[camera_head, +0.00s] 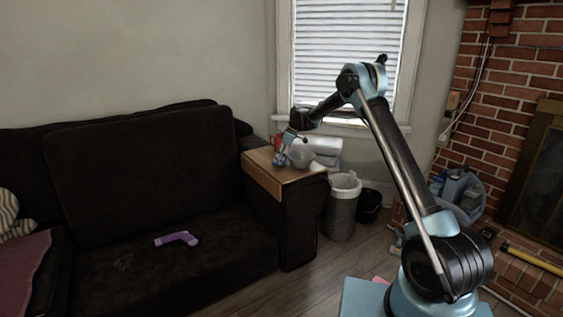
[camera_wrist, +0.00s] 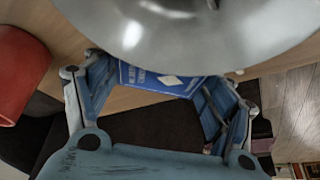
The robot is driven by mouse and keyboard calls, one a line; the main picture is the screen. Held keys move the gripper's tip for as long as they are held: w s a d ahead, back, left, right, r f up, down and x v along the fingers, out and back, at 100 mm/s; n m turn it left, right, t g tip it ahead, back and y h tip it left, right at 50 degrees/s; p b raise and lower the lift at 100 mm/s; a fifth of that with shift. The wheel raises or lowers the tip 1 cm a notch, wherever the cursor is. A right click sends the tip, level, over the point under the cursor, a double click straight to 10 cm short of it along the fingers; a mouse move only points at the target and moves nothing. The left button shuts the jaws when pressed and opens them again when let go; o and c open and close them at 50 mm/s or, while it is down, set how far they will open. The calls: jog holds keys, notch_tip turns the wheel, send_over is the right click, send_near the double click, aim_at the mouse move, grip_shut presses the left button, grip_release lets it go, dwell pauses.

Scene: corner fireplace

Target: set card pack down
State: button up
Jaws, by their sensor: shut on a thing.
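The card pack (camera_wrist: 158,79) is a blue box with white lettering and a white diamond, seen in the wrist view. My gripper (camera_wrist: 163,84) is shut on it, with a finger at each side. In the head view my gripper (camera_head: 281,160) is low over the wooden board (camera_head: 264,182) on the sofa's arm. The pack cannot be made out in that view. I cannot tell whether the pack touches the board.
A shiny grey bowl (camera_wrist: 190,30) is close beyond the pack; it also shows in the head view (camera_head: 301,156). A red cup (camera_wrist: 18,75) stands to the left. A purple object (camera_head: 177,239) lies on the dark sofa (camera_head: 150,180). A bin (camera_head: 342,208) stands right of the sofa.

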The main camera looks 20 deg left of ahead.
jog(key=shift+f, duration=0.65)
jog(key=o, duration=1.3)
jog(key=shift+c, duration=0.2)
jog(key=v, duration=1.2)
jog(key=shift+r, duration=0.1)
